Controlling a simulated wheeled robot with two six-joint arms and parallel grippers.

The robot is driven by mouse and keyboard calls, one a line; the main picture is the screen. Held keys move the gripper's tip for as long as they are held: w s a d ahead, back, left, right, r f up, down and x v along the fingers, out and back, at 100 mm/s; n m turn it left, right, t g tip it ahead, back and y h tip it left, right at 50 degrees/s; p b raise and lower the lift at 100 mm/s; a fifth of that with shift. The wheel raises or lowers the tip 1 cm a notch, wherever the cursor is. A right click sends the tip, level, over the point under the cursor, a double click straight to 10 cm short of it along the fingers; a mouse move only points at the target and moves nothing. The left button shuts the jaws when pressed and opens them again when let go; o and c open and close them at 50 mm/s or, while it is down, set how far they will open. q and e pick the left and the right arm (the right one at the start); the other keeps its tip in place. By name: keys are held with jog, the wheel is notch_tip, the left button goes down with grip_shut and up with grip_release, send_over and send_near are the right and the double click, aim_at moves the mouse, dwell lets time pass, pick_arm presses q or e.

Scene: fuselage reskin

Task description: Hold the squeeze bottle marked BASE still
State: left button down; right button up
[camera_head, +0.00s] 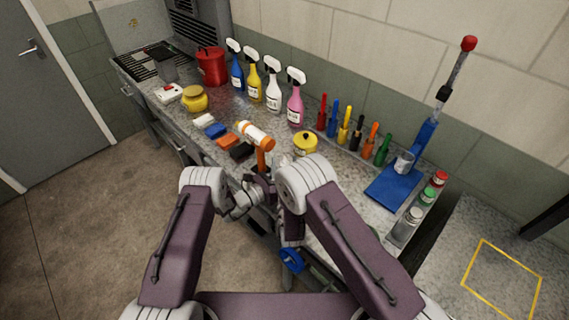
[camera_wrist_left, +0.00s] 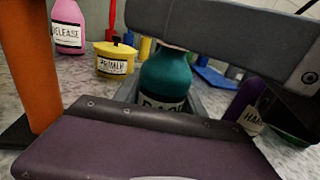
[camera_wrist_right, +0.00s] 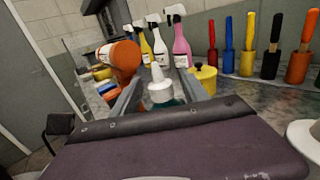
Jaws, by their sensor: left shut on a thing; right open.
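The squeeze bottle (camera_wrist_left: 166,78) is teal, and its partly covered label reads "BA" in the left wrist view. My left gripper (camera_wrist_left: 163,98) is shut around its body. In the right wrist view the bottle's white cap and nozzle (camera_wrist_right: 161,90) stand upright, with a little teal below. My right gripper (camera_wrist_right: 158,98) is open, its fingers on either side of the cap; whether they touch it I cannot tell. In the head view my right gripper (camera_head: 264,188) is close to the left one, and the arms mostly hide the bottle.
An orange stand with an orange and white cylinder (camera_head: 255,135) is close beyond my grippers. A yellow pot (camera_head: 305,143), spray bottles (camera_head: 273,88) and upright handled tools (camera_head: 344,125) stand behind. A purple bottle (camera_wrist_left: 243,103) is beside the teal one. A blue stand (camera_head: 396,187) is right.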

jog(key=shift+w, duration=0.25)
grip_shut()
jog(key=m+h, duration=0.1)
jog(key=h, duration=0.1)
jog(key=m+h, duration=0.2)
jog(key=h, duration=0.1)
jog(key=shift+a+r+m+h, duration=0.1)
jog(key=shift+m+h, duration=0.2)
jog(key=shift+m+g+h, duration=0.5)
jog(key=shift+m+h, duration=0.1)
jog(key=shift+h, duration=0.3)
grip_release()
